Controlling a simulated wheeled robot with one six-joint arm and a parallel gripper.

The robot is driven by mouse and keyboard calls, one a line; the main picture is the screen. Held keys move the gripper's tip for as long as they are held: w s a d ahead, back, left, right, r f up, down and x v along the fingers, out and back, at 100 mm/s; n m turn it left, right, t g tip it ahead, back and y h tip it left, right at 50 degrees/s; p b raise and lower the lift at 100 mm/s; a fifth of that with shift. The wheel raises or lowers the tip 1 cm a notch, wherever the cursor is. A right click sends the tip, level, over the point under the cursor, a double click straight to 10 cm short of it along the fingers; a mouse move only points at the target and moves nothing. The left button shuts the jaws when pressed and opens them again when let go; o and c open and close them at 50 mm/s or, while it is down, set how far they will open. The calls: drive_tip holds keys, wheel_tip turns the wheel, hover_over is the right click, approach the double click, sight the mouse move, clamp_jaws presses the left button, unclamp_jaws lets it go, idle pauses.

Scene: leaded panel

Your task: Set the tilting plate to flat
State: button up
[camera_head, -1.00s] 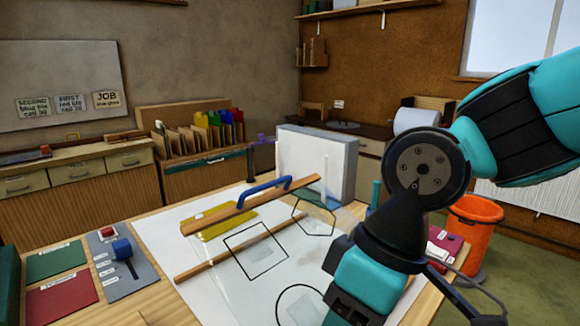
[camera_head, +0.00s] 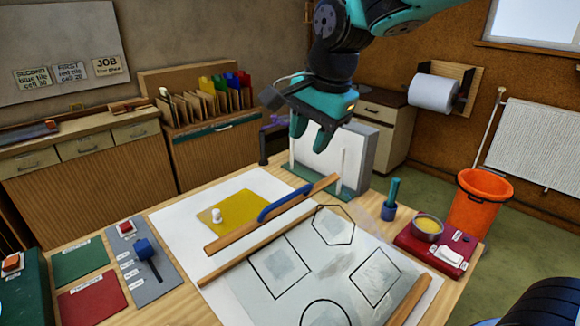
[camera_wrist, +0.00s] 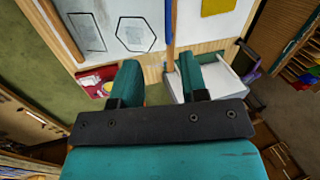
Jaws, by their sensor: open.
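My gripper (camera_head: 311,136) is open and empty, pointing down above the far side of the workbench. It is in front of a pale upright slab (camera_head: 352,160) on a green base. In the wrist view its two fingers (camera_wrist: 160,80) stand apart with nothing between them. A grey panel (camera_head: 153,285) with a blue-knobbed lever (camera_head: 143,248), a red button and small unreadable labels lies at the left of the bench, well away from my gripper. I cannot tell for sure which part is the tilting plate.
A wooden bar with a blue handle (camera_head: 285,202) lies across the white sheet, near a yellow glass piece (camera_head: 243,207). A glass panel with black outlines (camera_head: 285,270) covers the middle.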

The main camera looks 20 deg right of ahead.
drive_tip(key=w+r+m, duration=0.1)
drive_tip(key=p, duration=0.4)
approach(290, 195)
drive_tip(key=shift+m, duration=0.3)
drive_tip(key=x, duration=0.8)
drive_tip(key=shift+f, duration=0.35)
clamp_jaws()
